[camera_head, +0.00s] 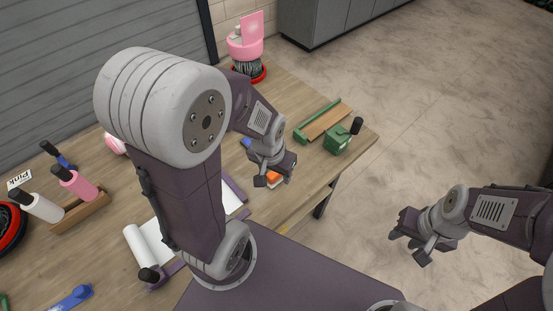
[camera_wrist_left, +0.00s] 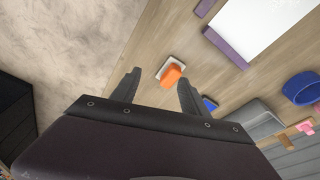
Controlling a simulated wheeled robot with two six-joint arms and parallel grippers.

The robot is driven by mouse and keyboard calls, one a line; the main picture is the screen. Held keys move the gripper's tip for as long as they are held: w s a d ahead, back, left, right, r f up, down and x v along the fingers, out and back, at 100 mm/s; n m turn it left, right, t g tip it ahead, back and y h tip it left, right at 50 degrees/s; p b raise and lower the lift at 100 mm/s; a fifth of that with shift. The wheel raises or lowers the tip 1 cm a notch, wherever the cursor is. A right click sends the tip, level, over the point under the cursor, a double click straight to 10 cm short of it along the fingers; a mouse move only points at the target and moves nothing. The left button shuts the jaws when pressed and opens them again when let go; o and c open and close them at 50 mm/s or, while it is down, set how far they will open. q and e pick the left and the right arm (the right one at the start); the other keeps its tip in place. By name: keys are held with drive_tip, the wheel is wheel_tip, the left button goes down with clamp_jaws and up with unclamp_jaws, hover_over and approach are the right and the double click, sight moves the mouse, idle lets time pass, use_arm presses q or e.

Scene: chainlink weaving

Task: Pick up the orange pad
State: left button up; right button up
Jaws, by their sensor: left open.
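The orange pad (camera_head: 274,178) lies on the wooden table near its front edge, partly hidden by my left gripper in the head view. In the left wrist view the pad (camera_wrist_left: 172,76) is orange with a white part (camera_wrist_left: 165,66) beside it. My left gripper (camera_wrist_left: 158,80) is open, and the pad appears between and just beyond its fingertips. Nothing is held. In the head view the left gripper (camera_head: 273,179) is over the pad. Height above the pad cannot be told. My right gripper (camera_head: 410,247) is open and empty, away from the table over the floor.
A green box (camera_head: 337,143) and a wooden board with a green edge (camera_head: 326,120) are right of the pad. A blue thing (camera_wrist_left: 209,103) lies near it. White paper (camera_wrist_left: 258,25) lies on the table. A pink container (camera_head: 245,46) stands at the back.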

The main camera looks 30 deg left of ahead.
use_arm(q)
wheel_tip(320, 180, up, 4)
drive_tip(key=w+p, duration=0.2)
drive_tip(key=m+g+b, duration=0.2)
drive_tip(key=m, duration=0.2)
approach(275, 176)
drive_tip(key=shift+w+a+f, duration=0.9)
drive_tip(key=shift+w+a, duration=0.05)
drive_tip(key=shift+w, duration=0.2)
drive_tip(key=shift+s+d+f+p, duration=0.2)
drive_tip(key=shift+f+p, duration=0.1)
drive_tip(key=shift+f, duration=0.45)
drive_tip(key=shift+s+d+f+p, duration=0.15)
drive_tip(key=shift+f+p, duration=0.1)
drive_tip(key=shift+f, duration=0.5)
drive_tip(key=shift+w+a+f, duration=0.1)
drive_tip(key=shift+w+f, duration=0.1)
drive_tip(key=shift+f, duration=0.25)
drive_tip(key=f, duration=0.2)
drive_tip(key=f+p, duration=0.1)
drive_tip(key=f, duration=0.1)
drive_tip(key=shift+s+d, duration=0.35)
drive_tip(key=shift+f, duration=0.35)
drive_tip(key=shift+w+f, duration=0.1)
drive_tip(key=shift+w, duration=0.05)
drive_tip(key=c, duration=1.1)
use_arm(e)
drive_tip(key=r, duration=0.4)
drive_tip(key=shift+d+r, duration=0.3)
drive_tip(key=shift+d, duration=0.1)
